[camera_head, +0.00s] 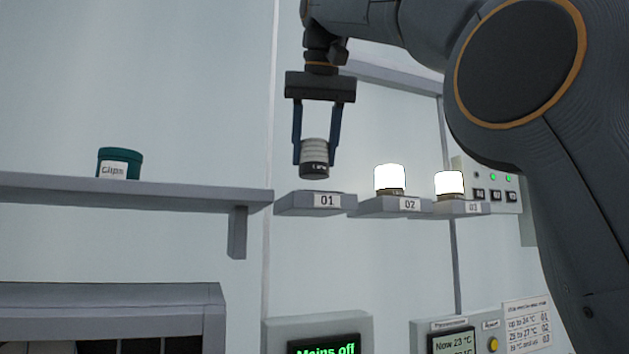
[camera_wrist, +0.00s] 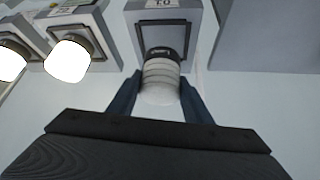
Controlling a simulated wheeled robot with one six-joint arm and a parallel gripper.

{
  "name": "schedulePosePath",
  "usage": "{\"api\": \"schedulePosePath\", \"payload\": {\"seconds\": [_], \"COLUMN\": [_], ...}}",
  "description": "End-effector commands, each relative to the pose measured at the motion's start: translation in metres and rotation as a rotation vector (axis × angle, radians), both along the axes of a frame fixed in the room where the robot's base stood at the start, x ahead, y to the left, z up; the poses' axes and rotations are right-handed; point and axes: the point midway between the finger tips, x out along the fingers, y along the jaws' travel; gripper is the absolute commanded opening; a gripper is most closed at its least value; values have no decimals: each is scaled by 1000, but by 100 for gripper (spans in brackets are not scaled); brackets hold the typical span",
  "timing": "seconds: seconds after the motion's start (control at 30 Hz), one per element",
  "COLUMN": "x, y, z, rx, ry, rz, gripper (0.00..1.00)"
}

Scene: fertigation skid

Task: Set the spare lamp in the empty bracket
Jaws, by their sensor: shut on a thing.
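My gripper (camera_head: 316,155) is shut on the spare lamp (camera_head: 315,153), a grey-white ribbed cylinder with a dark base, unlit. It holds the lamp roughly upright just above the empty bracket 01 (camera_head: 290,204); a small gap shows between them. In the wrist view the lamp (camera_wrist: 161,82) sits between the two blue fingers, with its dark base over the near part of the bracket's square recess (camera_wrist: 190,30). Bracket 02 (camera_head: 375,208) and bracket 03 (camera_head: 450,211) each bear a lit lamp, the nearer one (camera_head: 390,178) and the farther one (camera_head: 449,183).
A shelf (camera_head: 150,194) to the left carries a green tub (camera_head: 120,162) labelled Clips. A switch panel (camera_head: 505,184) with green lights is at right. Below are a display reading "Mains off" (camera_head: 322,347), a temperature display (camera_head: 454,343) and a notice (camera_head: 527,325).

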Motion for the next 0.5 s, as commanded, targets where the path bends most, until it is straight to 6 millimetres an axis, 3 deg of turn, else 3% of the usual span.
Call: {"api": "schedulePosePath", "payload": {"seconds": [0.5], "x": [0], "y": [-2], "z": [-38], "rx": [1], "ry": [0], "rz": [-3], "gripper": [19]}}
